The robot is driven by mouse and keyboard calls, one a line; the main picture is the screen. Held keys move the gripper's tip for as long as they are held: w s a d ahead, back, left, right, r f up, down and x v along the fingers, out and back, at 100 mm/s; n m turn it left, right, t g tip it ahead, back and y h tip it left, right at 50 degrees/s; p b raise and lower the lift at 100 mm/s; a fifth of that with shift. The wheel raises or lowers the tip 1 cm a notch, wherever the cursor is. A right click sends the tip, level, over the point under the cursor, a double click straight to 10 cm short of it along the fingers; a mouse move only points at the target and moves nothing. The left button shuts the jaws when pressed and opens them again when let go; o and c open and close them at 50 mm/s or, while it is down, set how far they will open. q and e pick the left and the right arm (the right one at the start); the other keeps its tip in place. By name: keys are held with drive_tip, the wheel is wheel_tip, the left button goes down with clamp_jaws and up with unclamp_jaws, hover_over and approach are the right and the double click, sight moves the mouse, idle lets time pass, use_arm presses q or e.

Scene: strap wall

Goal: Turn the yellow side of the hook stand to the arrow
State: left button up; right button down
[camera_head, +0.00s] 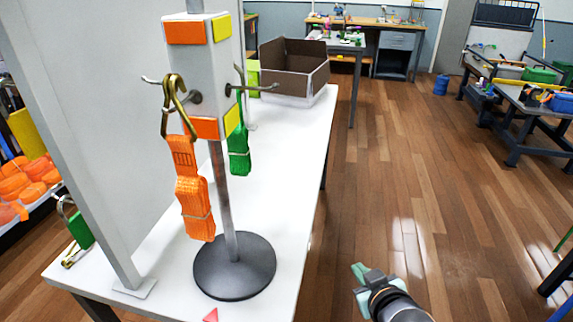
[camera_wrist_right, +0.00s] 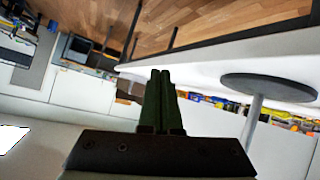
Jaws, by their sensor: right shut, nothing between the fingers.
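The hook stand (camera_head: 196,68) is upright on the white table (camera_head: 287,135), on a round dark base (camera_head: 235,266). Its orange-marked side faces the front; its yellow-marked side faces right. An orange strap (camera_head: 194,195) hangs by a brass hook at the front, and a green strap (camera_head: 239,150) hangs on the right. A red arrow (camera_head: 211,315) lies at the table's front edge, partly cut off. My right gripper (camera_head: 360,272) is shut and empty, off the table's right edge, apart from the stand. Its fingers (camera_wrist_right: 160,90) and the stand's base (camera_wrist_right: 268,87) show in the right wrist view. My left gripper is out of view.
A grey-white panel (camera_head: 78,110) stands along the left of the stand. An open brown box (camera_head: 295,72) sits at the table's far end.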

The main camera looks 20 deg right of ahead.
drive_tip(key=w+d+r+t+h, duration=0.1)
drive_tip(key=w+d+r+t, duration=0.15)
drive_tip(key=r, duration=0.65)
drive_tip(key=w+d+r+t+h, duration=0.2)
drive_tip(key=r+t, duration=0.2)
drive_tip(key=r, duration=0.4)
drive_tip(key=s+a+r+n+t+y, duration=0.15)
drive_tip(key=r+n+t+y, duration=0.25)
drive_tip(key=r, duration=0.5)
drive_tip(key=s+a+r+n+t+y, duration=0.15)
drive_tip(key=r+n+t+y, duration=0.3)
drive_tip(key=r, duration=0.45)
drive_tip(key=s+a+r+n+g+y, duration=0.2)
drive_tip(key=a+n+g+y, duration=0.35)
drive_tip(key=n+y, duration=0.4)
drive_tip(key=s+a+r+n+g+y, duration=0.25)
drive_tip(key=a+n+g+y, duration=0.25)
drive_tip(key=n+g+y, duration=0.45)
wheel_tip(320, 180, down, 5)
drive_tip(key=w+d+n+t+h, duration=0.1)
drive_tip(key=d+n+h, duration=0.1)
drive_tip(key=h, duration=0.6)
drive_tip(key=w+a+p, duration=0.1)
drive_tip(key=w+a, duration=0.2)
drive_tip(key=w, duration=0.2)
drive_tip(key=w+a+r+p, duration=0.1)
drive_tip(key=w+a+p, duration=0.1)
drive_tip(key=w, duration=0.3)
drive_tip(key=shift+w+a, duration=0.25)
drive_tip(key=shift+a, duration=0.15)
